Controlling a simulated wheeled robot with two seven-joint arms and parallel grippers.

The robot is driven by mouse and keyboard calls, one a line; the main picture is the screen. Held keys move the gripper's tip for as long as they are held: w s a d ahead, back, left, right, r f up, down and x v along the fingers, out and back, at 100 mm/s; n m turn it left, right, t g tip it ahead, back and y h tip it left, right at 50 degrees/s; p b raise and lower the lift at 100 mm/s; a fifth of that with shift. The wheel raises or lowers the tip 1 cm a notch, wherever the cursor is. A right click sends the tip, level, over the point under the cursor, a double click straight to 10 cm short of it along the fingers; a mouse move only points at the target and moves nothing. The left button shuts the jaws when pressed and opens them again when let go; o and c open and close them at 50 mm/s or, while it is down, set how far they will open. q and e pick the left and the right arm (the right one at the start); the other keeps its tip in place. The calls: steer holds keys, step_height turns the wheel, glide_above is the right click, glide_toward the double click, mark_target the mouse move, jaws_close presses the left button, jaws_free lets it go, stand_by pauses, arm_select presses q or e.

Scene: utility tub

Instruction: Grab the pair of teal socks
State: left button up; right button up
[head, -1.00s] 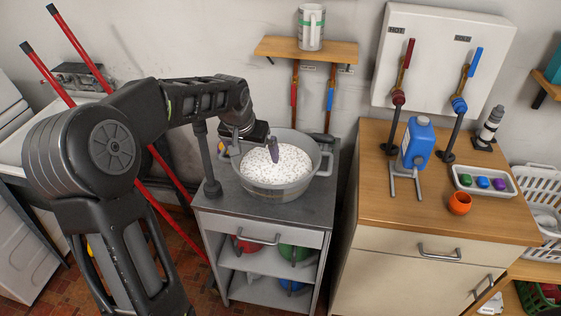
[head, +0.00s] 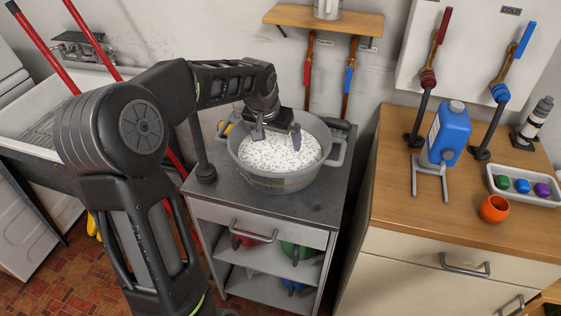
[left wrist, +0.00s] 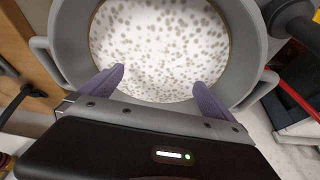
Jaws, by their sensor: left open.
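No teal socks show in any view. My left gripper (head: 277,137) is open and empty, pointing down over the grey tub (head: 285,181). The tub is filled with white, grey-speckled material (head: 279,153), which could hide things beneath it. In the left wrist view, the two purple fingertips (left wrist: 158,88) stand wide apart over the near part of the tub, with only the white speckled surface (left wrist: 160,45) between and beyond them. I cannot tell whether the fingertips touch that surface. My right gripper is not in view.
The tub stands on a grey cart (head: 266,210) with red, green and blue items on its shelves. To the right, a wooden counter (head: 420,210) holds a blue jug (head: 449,134), an orange cup (head: 495,209) and a white tray (head: 525,200). A shelf (head: 325,20) hangs above.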

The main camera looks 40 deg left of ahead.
mark_target(279, 148)
arm_select(q)
steer(key=shift+f, duration=0.1)
steer(key=shift+x, duration=1.3)
steer(key=shift+w+p+x, duration=0.1)
steer(key=shift+p+x, duration=0.25)
steer(key=shift+x, duration=1)
steer(key=shift+w+p+x, duration=0.15)
steer(key=shift+p+x, duration=0.2)
steer(key=shift+x, duration=1)
steer(key=shift+s+a, duration=0.1)
steer(key=shift+c, duration=0.6)
steer(key=c, duration=1.5)
steer(key=shift+o, duration=0.2)
step_height(279, 148, up, 10)
steer(key=shift+r+b, duration=0.15)
steer(key=shift+b, duration=0.2)
